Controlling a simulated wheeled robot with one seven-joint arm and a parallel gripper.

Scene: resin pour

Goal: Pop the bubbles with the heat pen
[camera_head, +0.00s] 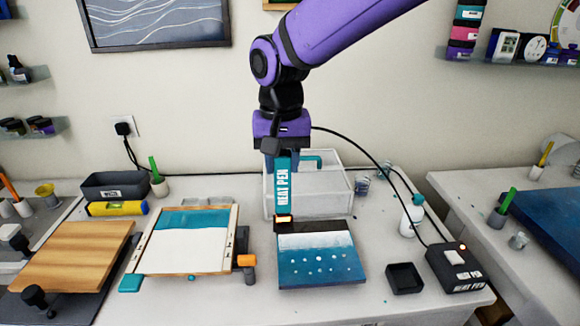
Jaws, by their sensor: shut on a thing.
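My gripper (281,150) is shut on the teal heat pen (283,185), which hangs upright with its lettering facing the camera. The pen's lower end glows orange just above the far left edge of the blue resin panel (322,275); I cannot tell whether it touches. The panel has a dark band at the far side, a white band, then blue with several pale round bubbles (319,258). A black cable runs from the pen's top to the heat pen base box (457,268) at the right.
A pale open bin (335,205) stands behind the panel. A small black tray (404,278) and a white bottle (411,218) are to the right. A framed board (190,250) with a teal strip and a wooden board (75,255) lie to the left. The cable arcs over the right side.

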